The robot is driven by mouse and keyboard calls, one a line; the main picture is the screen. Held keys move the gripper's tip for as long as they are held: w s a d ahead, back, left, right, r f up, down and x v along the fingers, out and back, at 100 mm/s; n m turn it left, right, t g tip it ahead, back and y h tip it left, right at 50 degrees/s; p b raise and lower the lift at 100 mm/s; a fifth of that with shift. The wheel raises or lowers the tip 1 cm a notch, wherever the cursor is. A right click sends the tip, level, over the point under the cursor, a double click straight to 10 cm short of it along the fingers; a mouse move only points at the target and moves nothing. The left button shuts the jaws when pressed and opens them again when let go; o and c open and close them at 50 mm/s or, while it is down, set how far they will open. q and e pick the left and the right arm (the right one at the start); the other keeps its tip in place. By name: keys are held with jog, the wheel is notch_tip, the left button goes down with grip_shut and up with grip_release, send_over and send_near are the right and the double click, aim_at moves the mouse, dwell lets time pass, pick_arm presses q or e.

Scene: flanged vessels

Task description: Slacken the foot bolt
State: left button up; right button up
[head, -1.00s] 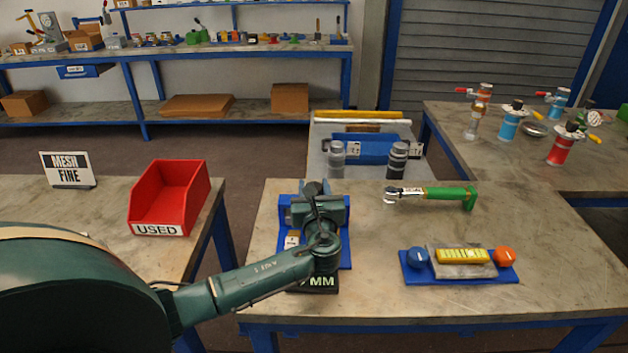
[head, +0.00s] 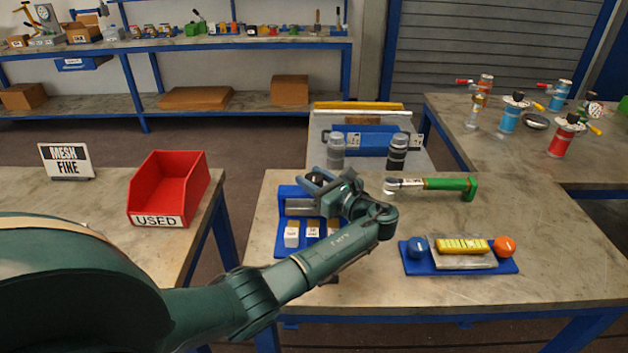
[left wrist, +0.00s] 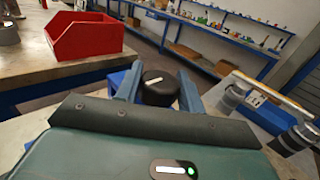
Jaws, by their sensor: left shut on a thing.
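My left gripper (head: 320,180) is over the back of a blue fixture (head: 284,222) at the left of the middle bench. In the left wrist view its two fingers stand on either side of a round black knob (left wrist: 159,87) with a white line on top, and are shut on it. The knob's lower part, and any foot bolt below it, are hidden. A wrench with a green handle (head: 446,184) lies apart on the bench, to the right of the gripper. My right gripper is not in view.
A blue tray (head: 410,268) holding a yellow block and blue and orange knobs lies at front right. Grey and black cylinders (head: 398,153) stand behind. A red bin (head: 166,186) is on the left bench. Bare bench (head: 560,230) lies to the right.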

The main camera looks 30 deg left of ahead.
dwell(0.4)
pick_arm(q)
jog(key=o, duration=0.9)
jog(key=shift+o, duration=0.2)
jog(key=b+v, duration=0.1)
jog(key=v, duration=1.2)
jog(key=shift+w+d, duration=0.1)
jog(key=shift+w, duration=0.05)
